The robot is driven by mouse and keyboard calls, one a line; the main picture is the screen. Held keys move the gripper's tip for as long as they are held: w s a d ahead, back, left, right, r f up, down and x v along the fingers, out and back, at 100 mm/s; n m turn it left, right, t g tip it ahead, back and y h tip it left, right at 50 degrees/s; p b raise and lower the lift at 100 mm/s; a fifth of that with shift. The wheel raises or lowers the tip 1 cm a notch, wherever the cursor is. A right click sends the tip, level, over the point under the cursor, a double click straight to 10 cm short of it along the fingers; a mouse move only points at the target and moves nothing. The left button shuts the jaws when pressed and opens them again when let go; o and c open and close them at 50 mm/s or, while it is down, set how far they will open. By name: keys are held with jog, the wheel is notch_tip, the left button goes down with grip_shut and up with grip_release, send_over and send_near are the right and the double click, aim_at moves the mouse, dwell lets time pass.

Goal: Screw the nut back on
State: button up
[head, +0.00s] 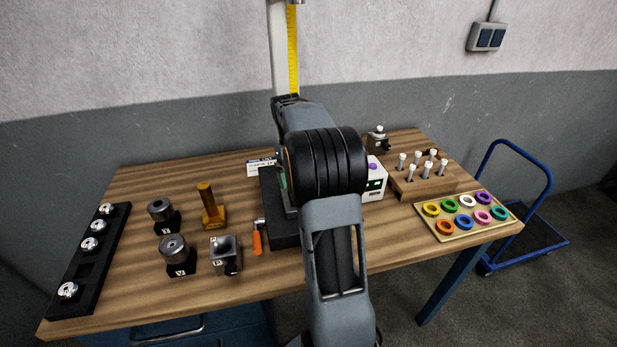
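I cannot make out a nut for certain in the head view. My own arm rises through the middle of the picture, and its thick black joint covers the centre of the bench. A black base (284,237) shows beside and behind the arm, and whatever stands on it is mostly hidden. My gripper is hidden behind the arm. Silver round parts (89,243) sit in a black rack (84,275) at the bench's left edge. Dark cylindrical metal parts (174,248) and a square hollow block (224,253) stand right of the rack.
The wooden bench (130,290) also holds an orange-handled tool (257,240), a brass-coloured stand (211,210), a white box (375,182), a wooden block with white-topped pegs (428,184) and a tray of coloured rings (488,232). A blue trolley (545,180) stands right.

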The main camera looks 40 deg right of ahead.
jog(key=s+a+r+b, duration=0.2)
jog(key=s+a+r, duration=0.4)
jog(key=s+r, duration=0.5)
jog(key=shift+s+b, duration=0.35)
jog(key=shift+s, duration=0.45)
jog(key=shift+r, duration=0.1)
jog(key=w+a+f+n+t+h, duration=0.15)
jog(key=f+n, duration=0.25)
jog(key=n, duration=0.6)
jog(key=w+f+n+t, duration=0.2)
jog(key=f+n, duration=0.2)
jog(key=n, duration=0.7)
jog(key=s+a+f+n+t, duration=0.3)
jog(key=a+f+n, duration=0.4)
jog(key=a+n, duration=0.6)
jog(key=shift+s+f+n+t, duration=0.2)
jog(key=shift+n+t, duration=0.55)
jog(key=shift+n, duration=1.45)
